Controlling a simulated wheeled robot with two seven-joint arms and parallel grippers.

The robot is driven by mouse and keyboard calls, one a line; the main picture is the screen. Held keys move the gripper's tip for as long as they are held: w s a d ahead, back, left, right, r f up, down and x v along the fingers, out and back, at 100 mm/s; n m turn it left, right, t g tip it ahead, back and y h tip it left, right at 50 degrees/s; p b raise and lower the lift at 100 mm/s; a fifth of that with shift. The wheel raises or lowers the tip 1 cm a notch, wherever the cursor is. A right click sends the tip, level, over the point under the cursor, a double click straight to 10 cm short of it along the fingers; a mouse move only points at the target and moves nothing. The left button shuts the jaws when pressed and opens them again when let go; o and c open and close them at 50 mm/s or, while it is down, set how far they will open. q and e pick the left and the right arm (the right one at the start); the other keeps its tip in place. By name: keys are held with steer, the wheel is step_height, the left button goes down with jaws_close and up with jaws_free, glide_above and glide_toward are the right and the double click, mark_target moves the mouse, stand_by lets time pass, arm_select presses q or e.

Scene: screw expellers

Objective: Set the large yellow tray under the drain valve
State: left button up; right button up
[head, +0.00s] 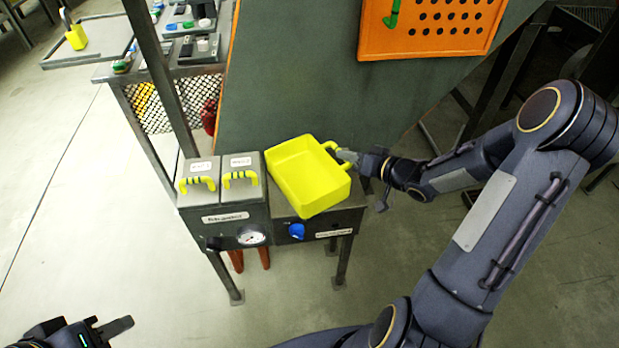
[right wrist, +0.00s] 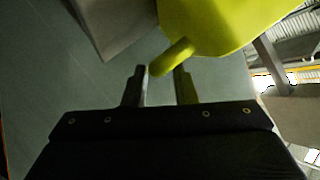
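The large yellow tray (head: 310,199) is at the right part of the grey stand, turned at an angle, its near end overlapping the stand's front edge. I cannot tell whether it rests or hangs slightly above. My right gripper (head: 346,156) is at the handle on the tray's right side. In the right wrist view, the tray (right wrist: 215,22) fills the top and its handle (right wrist: 172,57) reaches both fingertips (right wrist: 161,76), which look closed onto it. A blue knob (head: 296,230), perhaps the drain valve, is on the stand's front below the tray. My left gripper (head: 108,329) is low at left, away from everything.
Two grey lidded boxes with yellow-striped handles (head: 240,178) stand left of the tray, above a round gauge (head: 251,236). A dark green panel (head: 300,90) rises behind. An orange perforated board (head: 430,28) hangs above. The floor in front is clear.

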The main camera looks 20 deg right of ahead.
steer(key=b+x, duration=0.1)
steer(key=x, duration=0.3)
steer(key=shift+d, duration=0.1)
jaws_close()
steer(key=shift+r, duration=0.1)
